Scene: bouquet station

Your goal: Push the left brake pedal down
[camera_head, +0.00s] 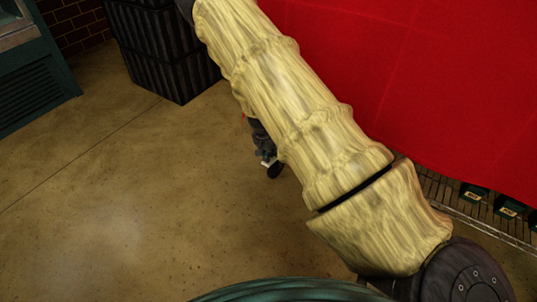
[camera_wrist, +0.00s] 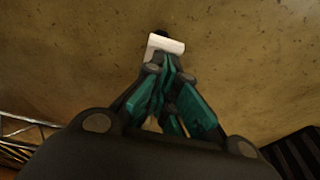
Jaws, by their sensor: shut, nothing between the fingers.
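A small pale pedal (camera_wrist: 166,43) shows just past my fingertips in the wrist view, with a bit of dark wheel (camera_wrist: 160,32) behind it. My gripper (camera_wrist: 163,66) is shut and empty, its teal fingers together and pointing down to the floor. The fingertips are right at the pedal's near edge; I cannot tell whether they press on it. In the head view the pedal (camera_head: 267,162) is a small pale patch above a black wheel (camera_head: 275,171), beside my arm. My arm hides most of the gripper and whatever the wheel belongs to there.
A red cloth (camera_head: 440,80) hangs at the right, above a wire shelf (camera_head: 462,207) with dark boxes. A black ribbed crate (camera_head: 165,50) stands at the back left, near a teal cabinet (camera_head: 35,80). The brown floor (camera_head: 120,190) at the left is clear.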

